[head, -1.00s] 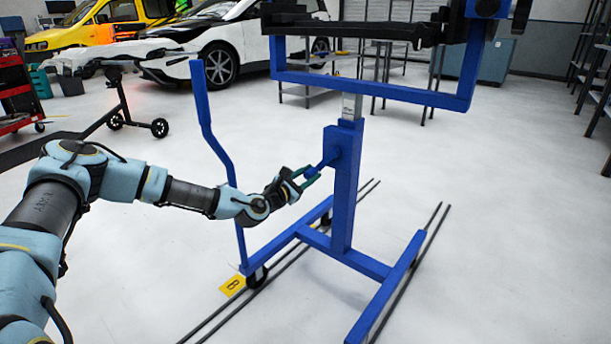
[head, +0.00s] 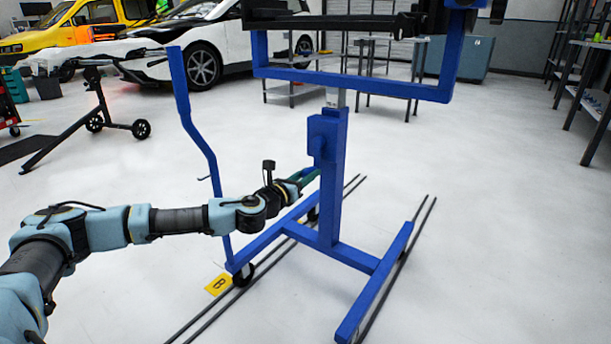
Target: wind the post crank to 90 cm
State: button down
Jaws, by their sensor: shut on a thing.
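The blue post (head: 327,200) stands upright on a blue wheeled base and carries the wide blue frame (head: 355,83) on a grey inner column (head: 336,98). The crank's hub (head: 319,146) is on the upper left of the post. My gripper (head: 308,176), with green fingers, is just left of the post, below the hub. It is shut on the crank handle (head: 298,175), which is mostly hidden by the fingers. The crank's arm is hard to make out against the post. No height reading is legible.
A bent blue upright bar (head: 197,140) rises left of my gripper, behind my forearm. Dark floor rails (head: 405,250) run under the base. A yellow "B" marker (head: 218,284) lies by the left wheel. Open floor lies to the right.

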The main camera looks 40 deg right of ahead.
jog(key=shift+s+d, duration=0.1)
jog(key=shift+s, duration=0.2)
jog(key=c, duration=0.8)
grip_release()
jog(key=shift+c, duration=0.2)
jog(key=shift+o, duration=1.3)
jog(key=shift+w, duration=0.15)
jog(key=p+v, duration=0.2)
jog(key=v, duration=0.9)
